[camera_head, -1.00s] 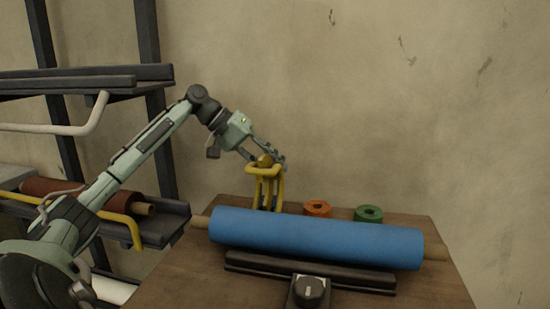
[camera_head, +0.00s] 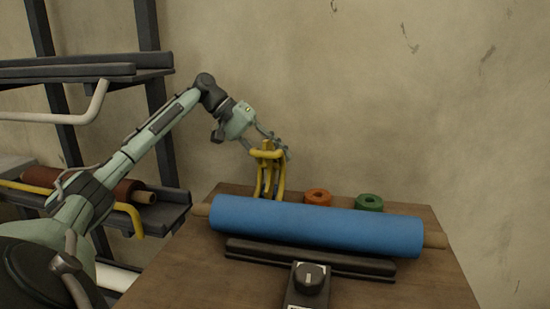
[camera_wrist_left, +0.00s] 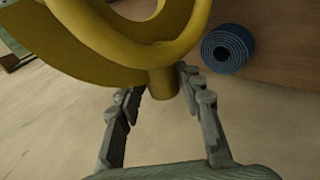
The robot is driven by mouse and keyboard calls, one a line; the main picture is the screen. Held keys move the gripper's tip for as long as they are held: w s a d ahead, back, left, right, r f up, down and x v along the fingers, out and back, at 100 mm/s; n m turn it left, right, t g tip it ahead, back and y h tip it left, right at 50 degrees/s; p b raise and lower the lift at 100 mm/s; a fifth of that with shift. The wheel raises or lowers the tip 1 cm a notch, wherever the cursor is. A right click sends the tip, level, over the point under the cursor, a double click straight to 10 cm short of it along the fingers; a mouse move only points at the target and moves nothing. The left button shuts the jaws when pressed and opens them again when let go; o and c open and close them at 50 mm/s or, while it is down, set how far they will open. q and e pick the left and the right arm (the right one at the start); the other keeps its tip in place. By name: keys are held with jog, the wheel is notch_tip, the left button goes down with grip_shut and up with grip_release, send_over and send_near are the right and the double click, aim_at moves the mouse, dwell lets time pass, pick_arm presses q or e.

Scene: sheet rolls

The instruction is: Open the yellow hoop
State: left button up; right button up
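A yellow frame with a curved bar (camera_head: 267,155) and upright legs stands at the table's back edge, behind the blue roll. In the left wrist view the yellow piece (camera_wrist_left: 110,58) fills the top, with a curved bar and a short stub pointing down. My left gripper (camera_head: 284,147) is at its upper right side in the head view. In the wrist view my left gripper (camera_wrist_left: 160,88) has its fingers spread on both sides of the stub, with a gap on the left. Contact on the right is unclear. My right gripper is not in view.
A blue roll (camera_head: 315,226) lies across the wooden table (camera_head: 205,280); its coiled end shows in the wrist view (camera_wrist_left: 228,48). Orange (camera_head: 317,197) and green (camera_head: 369,202) rolls lie behind it. A knob box (camera_head: 309,282) stands in front. Another yellow bar (camera_head: 122,207) fronts the left shelf.

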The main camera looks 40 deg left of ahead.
pick_arm(q)
jog(key=shift+o, duration=0.8)
notch_tip(320, 180, up, 10)
